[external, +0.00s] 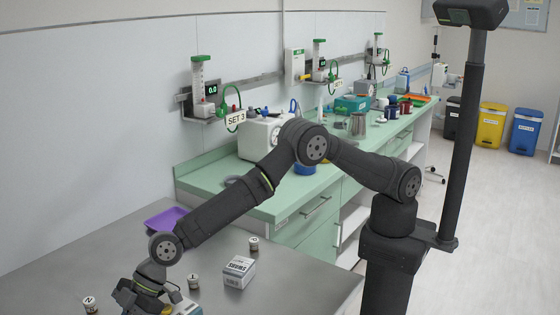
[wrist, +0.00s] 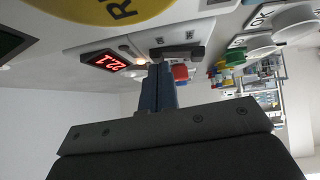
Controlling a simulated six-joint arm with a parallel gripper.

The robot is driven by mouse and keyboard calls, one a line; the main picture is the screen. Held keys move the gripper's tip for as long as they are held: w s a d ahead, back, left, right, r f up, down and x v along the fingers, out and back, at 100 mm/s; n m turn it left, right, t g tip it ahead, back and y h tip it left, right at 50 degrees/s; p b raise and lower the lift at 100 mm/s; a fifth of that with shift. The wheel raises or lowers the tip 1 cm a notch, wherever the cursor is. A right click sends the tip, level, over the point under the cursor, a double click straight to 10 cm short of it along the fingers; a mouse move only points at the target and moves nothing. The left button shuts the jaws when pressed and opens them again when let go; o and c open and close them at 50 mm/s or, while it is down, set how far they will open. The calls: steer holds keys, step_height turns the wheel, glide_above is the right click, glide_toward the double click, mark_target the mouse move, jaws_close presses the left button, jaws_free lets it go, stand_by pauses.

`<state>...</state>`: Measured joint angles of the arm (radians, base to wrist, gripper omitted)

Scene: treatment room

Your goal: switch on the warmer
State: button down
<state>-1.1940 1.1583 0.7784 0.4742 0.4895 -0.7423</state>
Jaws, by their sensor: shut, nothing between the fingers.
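The warmer appears in the wrist view as a white housing (wrist: 120,48) with a lit red display (wrist: 104,61) that seems to read 22.1. A small orange light shows beside the display. A dark lever-like switch (wrist: 190,51) sticks out of a pale plate on the housing. My gripper (wrist: 159,72) is shut and empty, with its fingertips close under the switch plate; I cannot tell whether they touch it. In the external view my gripper (external: 150,292) is low at the bottom left, its fingertips hard to make out.
A white box (external: 238,271) and small labelled jars (external: 253,244) stand on the steel table (external: 300,285), near a purple tray (external: 165,220). The table's right part is clear.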

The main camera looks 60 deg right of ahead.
steer(key=shift+s, duration=0.1)
steer(key=shift+s+r, duration=0.3)
steer(key=shift+s, duration=0.35)
steer(key=shift+r, duration=0.5)
steer(key=r, duration=0.3)
steer(key=shift+w+r, duration=0.15)
steer(key=shift+w, duration=0.15)
steer(key=v, duration=0.9)
steer(key=shift+w+d+r, duration=0.15)
steer(key=shift+w+d, duration=0.25)
steer(key=shift+w, duration=0.25)
